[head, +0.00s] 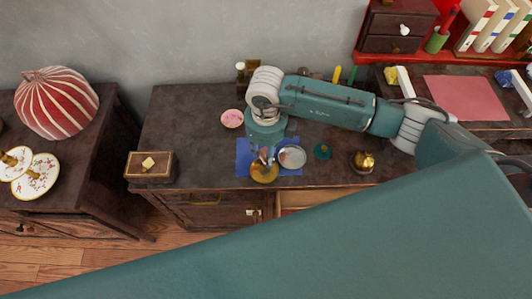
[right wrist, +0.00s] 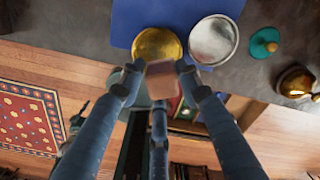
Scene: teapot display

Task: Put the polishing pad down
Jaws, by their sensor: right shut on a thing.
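The polishing pad (right wrist: 160,82) is a small pinkish-tan block between the fingertips of my right gripper (right wrist: 158,74) in the right wrist view. The gripper is shut on it. In the head view my right gripper (head: 264,157) points down over the blue cloth (head: 243,150) on the dark cabinet top, close to a brass disc (head: 264,174). In the wrist view the pad appears just below the brass disc; I cannot tell its height. A silver disc (head: 292,157) lies right of the brass one. My left gripper is not in view.
A small teal lidded piece (head: 322,151) and a brass pot (head: 363,161) stand right of the cloth. A pink bowl (head: 232,118) is behind left, a wooden box (head: 149,167) at the left edge. A drawer (head: 310,197) is open below.

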